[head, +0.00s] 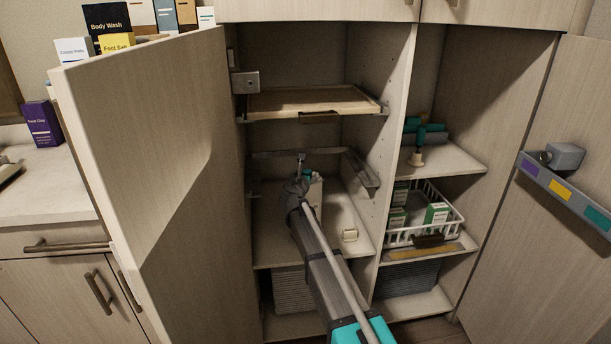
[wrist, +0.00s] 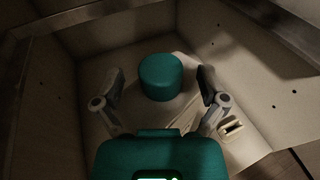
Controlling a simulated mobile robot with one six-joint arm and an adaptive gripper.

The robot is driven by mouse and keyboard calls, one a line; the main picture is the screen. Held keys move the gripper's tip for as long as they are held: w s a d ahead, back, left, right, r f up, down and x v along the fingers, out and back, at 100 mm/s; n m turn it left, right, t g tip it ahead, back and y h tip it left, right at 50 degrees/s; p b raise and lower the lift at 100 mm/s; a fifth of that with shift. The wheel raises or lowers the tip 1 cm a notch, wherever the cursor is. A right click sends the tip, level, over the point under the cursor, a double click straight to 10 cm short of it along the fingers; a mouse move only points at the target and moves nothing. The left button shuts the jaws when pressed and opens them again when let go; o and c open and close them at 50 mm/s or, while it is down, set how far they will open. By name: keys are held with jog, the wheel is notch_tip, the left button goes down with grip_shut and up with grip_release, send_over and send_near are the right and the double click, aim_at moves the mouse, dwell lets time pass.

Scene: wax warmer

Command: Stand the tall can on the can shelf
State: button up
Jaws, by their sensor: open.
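My gripper (head: 300,182) reaches into the left cabinet bay, low over its middle shelf (head: 275,235). In the wrist view its two fingers stand apart, open, on either side of a teal round cap (wrist: 160,77). I take this cap to be the top of the tall can; no gap-closing contact shows. In the head view a pale upright body (head: 316,197) with a bit of teal shows just behind and right of my gripper, partly hidden by my arm. No label marks which board is the can shelf.
A metal rail frame (head: 358,168) and a wooden tray (head: 312,101) are above. The right bay holds teal items (head: 428,133) and a white basket (head: 455,222). Open doors flank both sides.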

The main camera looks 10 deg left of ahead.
jog(key=shift+s+r, duration=0.1)
jog(key=shift+s, duration=0.35)
jog(key=shift+p+v, duration=0.3)
jog(key=shift+v, duration=1.15)
jog(key=shift+s, duration=0.3)
jog(key=shift+p+v, duration=0.3)
jog(key=shift+v, duration=1.1)
jog(key=shift+s+r, duration=0.1)
jog(key=shift+s, duration=0.25)
jog(key=shift+w, duration=0.1)
jog(key=b+x, duration=0.1)
jog(key=x, duration=0.6)
jog(key=shift+w+a, duration=0.1)
jog(key=shift+w, duration=0.25)
jog(key=shift+r+p, duration=3.45)
jog(key=shift+w+f, duration=0.1)
